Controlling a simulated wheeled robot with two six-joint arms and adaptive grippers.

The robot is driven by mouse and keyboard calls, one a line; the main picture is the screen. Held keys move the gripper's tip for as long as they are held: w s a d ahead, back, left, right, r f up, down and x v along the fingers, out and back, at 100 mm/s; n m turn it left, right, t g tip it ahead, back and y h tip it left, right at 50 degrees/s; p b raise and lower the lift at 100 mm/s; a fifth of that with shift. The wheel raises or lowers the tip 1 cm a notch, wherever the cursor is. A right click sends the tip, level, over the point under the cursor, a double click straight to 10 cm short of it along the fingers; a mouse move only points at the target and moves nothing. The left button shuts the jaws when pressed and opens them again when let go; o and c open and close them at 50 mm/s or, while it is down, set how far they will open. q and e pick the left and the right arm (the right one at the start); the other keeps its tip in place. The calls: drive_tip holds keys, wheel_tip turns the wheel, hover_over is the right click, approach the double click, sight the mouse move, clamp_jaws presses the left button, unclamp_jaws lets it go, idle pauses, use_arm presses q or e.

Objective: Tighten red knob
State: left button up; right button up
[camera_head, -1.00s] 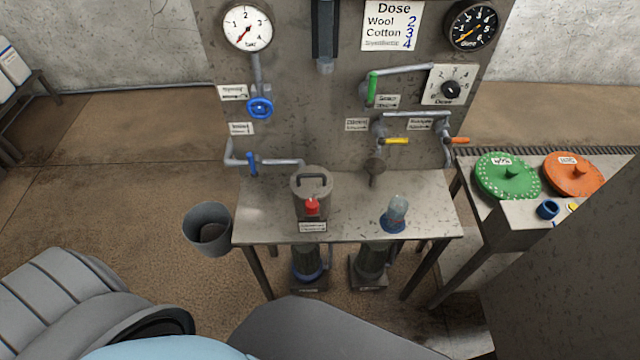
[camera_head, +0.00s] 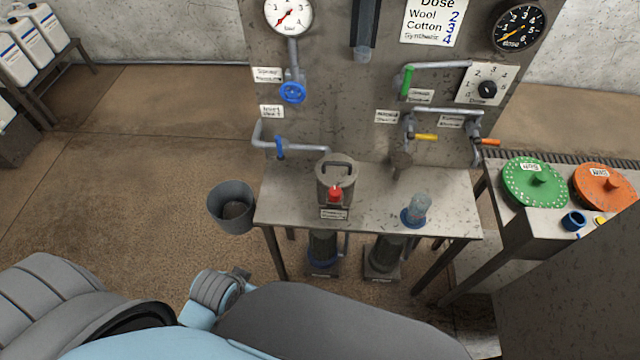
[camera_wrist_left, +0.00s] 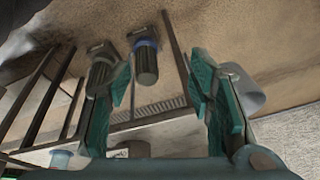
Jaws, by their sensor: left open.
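The red knob (camera_head: 335,194) sits on the front of a grey lidded canister (camera_head: 327,181), which stands on the metal table (camera_head: 290,210) in the head view. My left arm shows at the bottom of the head view, in front of and below the table; its fingers are not clear there. In the left wrist view my left gripper (camera_wrist_left: 166,92) is open and empty, with its two teal fingers spread apart. It points at the area under the table, well away from the knob. The knob is not clear in the wrist view. My right gripper is not in view.
A grey bucket (camera_head: 232,207) stands left of the table; it also shows in the wrist view (camera_wrist_left: 242,92). A clear blue-based cup (camera_head: 415,212) stands right on the table. Two filter housings (camera_head: 323,250) are below. Pipes, valves and gauges cover the panel behind.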

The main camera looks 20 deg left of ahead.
use_arm(q)
wheel_tip(320, 180, up, 5)
wheel_tip(320, 180, up, 17)
drive_tip(key=m+g, duration=0.3)
drive_tip(key=m, duration=0.6)
hover_over(335, 191)
drive_tip(key=shift+h, duration=0.4)
wheel_tip(335, 191, down, 14)
drive_tip(key=b, duration=0.4)
drive_tip(key=shift+d, duration=0.1)
clamp_jaws()
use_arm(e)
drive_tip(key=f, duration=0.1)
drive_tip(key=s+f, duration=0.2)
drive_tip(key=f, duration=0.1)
